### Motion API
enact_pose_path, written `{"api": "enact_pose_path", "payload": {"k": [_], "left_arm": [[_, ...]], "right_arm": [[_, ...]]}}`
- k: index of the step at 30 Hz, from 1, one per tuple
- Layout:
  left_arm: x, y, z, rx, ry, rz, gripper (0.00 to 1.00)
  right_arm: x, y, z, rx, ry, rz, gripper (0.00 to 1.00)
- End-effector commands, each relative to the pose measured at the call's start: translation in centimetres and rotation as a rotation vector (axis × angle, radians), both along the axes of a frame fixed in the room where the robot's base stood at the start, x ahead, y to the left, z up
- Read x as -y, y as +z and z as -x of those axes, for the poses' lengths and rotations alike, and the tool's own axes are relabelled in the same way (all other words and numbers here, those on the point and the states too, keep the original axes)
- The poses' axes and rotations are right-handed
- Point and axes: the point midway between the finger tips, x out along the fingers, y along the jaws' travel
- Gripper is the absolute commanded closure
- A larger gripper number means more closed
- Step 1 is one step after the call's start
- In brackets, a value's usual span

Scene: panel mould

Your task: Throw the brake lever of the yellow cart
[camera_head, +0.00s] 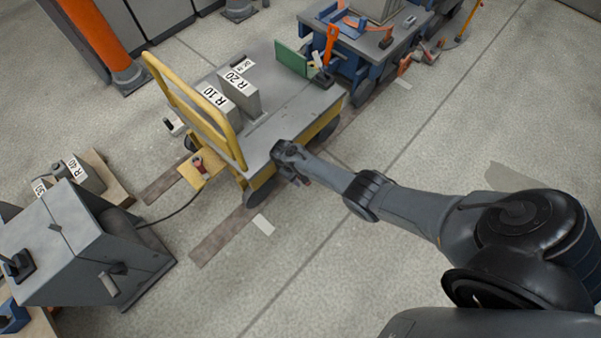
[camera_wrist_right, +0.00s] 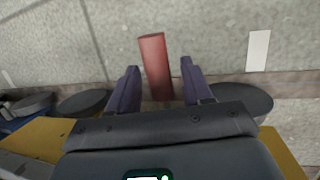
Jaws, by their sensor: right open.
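The yellow cart (camera_head: 258,182) has a grey deck and a tall yellow push handle (camera_head: 190,105) at its left end. My right gripper (camera_head: 297,178) is at the cart's near long side, by the deck edge. In the right wrist view a red bar-shaped grip (camera_wrist_right: 155,65), which looks like the brake lever, sticks out between the open fingers of my right gripper (camera_wrist_right: 160,82). Gaps show on both sides of the bar, and the fingers are not closed on it. The lever's base is hidden behind the gripper body. My left gripper is not in view.
Grey blocks marked R 10 (camera_head: 216,97) and R 20 (camera_head: 240,92) stand on the cart deck. A grey machine (camera_head: 85,245) stands at lower left, with a cable towards the cart.

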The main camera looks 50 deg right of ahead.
Motion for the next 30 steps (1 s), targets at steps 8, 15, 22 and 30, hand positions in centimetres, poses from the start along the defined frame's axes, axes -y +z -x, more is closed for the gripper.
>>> {"api": "enact_pose_path", "payload": {"k": [8,15,22,30], "left_arm": [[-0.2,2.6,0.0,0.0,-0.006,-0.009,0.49],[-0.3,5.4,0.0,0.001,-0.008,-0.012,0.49],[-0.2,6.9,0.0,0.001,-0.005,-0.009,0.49],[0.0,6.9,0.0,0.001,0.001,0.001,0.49]], "right_arm": [[-0.6,3.4,-0.8,0.003,0.001,0.0,0.5],[-1.4,7.5,-1.7,0.002,0.001,0.0,0.5],[-2.0,9.8,-2.4,0.002,0.001,0.0,0.5],[-2.1,10.0,-2.5,0.001,0.0,0.0,0.5]]}}
